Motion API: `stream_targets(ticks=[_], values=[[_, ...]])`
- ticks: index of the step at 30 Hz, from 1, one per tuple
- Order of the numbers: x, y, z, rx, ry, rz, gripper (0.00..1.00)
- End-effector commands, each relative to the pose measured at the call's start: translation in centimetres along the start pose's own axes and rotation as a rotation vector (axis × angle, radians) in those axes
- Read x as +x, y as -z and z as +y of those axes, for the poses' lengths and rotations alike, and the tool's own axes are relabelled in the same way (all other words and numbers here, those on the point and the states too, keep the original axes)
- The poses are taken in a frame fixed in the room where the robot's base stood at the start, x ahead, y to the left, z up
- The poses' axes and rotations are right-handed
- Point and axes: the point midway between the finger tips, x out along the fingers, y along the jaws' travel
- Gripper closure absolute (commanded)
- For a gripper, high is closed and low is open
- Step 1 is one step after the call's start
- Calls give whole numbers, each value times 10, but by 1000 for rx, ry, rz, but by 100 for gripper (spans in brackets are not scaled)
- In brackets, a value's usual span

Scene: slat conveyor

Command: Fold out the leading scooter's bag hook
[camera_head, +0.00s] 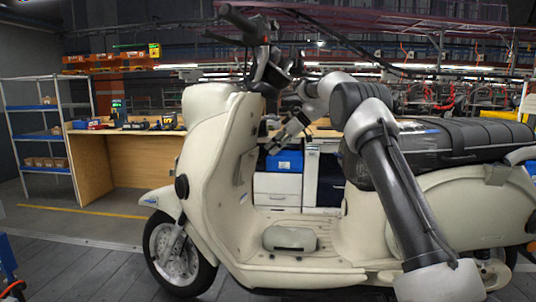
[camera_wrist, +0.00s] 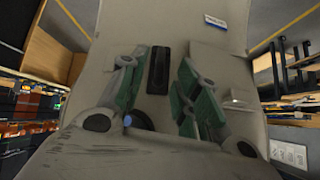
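The cream scooter (camera_head: 215,150) stands side-on across the head view, front wheel to the left. In the wrist view, a narrow dark upright piece (camera_wrist: 158,72), which looks like the bag hook, lies against the pale leg shield (camera_wrist: 215,65). I cannot tell its depth or whether it is folded flat. My gripper (camera_wrist: 158,88) is open, with one green-padded finger left of this piece and one right of it. The fingers look apart from it. In the head view, my gripper (camera_head: 273,140) is behind the leg shield, above the footboard; the hook cannot be made out there.
The handlebar (camera_head: 250,25) rises above the leg shield, and the black seat (camera_head: 450,142) is at the right. A workbench (camera_head: 135,128) and shelf rack (camera_head: 40,135) stand behind. My arm passes in front of the seat.

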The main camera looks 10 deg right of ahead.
Motion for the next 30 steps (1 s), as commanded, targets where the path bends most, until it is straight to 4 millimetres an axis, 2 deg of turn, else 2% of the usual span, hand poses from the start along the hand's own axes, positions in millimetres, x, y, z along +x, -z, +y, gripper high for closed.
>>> stream_targets(ticks=[3, 7, 17, 22, 23, 30], values=[[20, 0, 0, 1, 1, -1, 68], [33, 0, 0, 1, -1, 0, 68], [38, 0, 1, 2, -2, 0, 68], [38, 0, 1, 2, -2, -1, 97], [38, 0, 1, 2, -3, 0, 100], [37, -3, 2, 5, 1, 24, 100]])
